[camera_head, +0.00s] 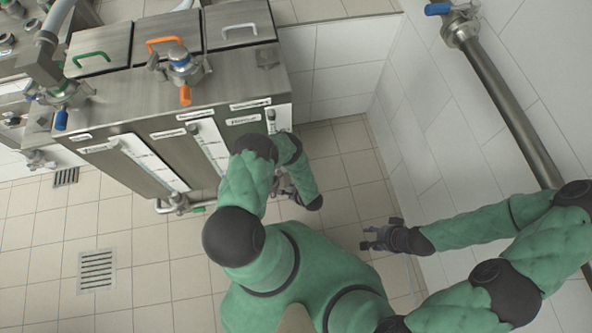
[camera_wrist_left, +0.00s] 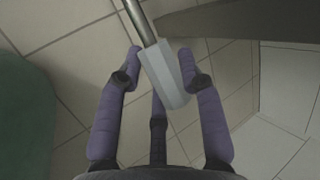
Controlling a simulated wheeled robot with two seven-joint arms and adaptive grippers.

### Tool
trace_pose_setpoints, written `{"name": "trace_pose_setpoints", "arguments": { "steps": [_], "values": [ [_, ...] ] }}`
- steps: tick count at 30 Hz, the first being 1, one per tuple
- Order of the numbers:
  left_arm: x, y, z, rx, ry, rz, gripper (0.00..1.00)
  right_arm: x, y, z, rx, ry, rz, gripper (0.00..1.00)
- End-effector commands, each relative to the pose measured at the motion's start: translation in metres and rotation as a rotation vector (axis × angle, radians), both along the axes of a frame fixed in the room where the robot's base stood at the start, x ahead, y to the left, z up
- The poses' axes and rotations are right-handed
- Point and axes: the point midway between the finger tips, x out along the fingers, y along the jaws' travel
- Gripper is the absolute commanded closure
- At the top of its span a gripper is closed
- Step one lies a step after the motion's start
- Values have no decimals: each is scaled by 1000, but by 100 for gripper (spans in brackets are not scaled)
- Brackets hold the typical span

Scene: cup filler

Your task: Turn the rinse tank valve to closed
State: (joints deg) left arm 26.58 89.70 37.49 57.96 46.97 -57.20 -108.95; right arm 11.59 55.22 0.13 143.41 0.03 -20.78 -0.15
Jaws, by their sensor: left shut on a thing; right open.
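In the left wrist view, a pale grey valve handle (camera_wrist_left: 165,82) on a metal lever lies between the fingers of my left gripper (camera_wrist_left: 161,52), which is shut on it. In the head view, my left gripper (camera_head: 284,189) is low by the front right of the steel tank unit (camera_head: 150,110), partly hidden by my own left arm. The valve body there is hidden too. The rightmost tank has a white-handled lid (camera_head: 238,22); I cannot read its label clearly. My right gripper (camera_head: 376,238) is open and empty above the floor, away from the tanks.
An outlet valve with a green handle (camera_head: 197,210) sits low at the front of the unit. Valves with an orange handle (camera_head: 185,95) and a blue handle (camera_head: 61,120) are on top. A tiled wall (camera_head: 440,110) with a steel pipe (camera_head: 515,115) stands right. Floor at left is clear.

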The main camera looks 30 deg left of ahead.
Motion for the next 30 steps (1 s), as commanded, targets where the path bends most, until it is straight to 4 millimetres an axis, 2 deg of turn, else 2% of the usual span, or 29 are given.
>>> {"name": "trace_pose_setpoints", "arguments": {
  "steps": [12, 30],
  "values": [
    [5, 3, -14, 123, 109, 2, 100, 0, 0, 0, 0, 1, 0, 56],
    [4, 2, -17, 141, 132, -2, 100, 0, 0, 0, 0, 1, 0, 56]
  ]
}}
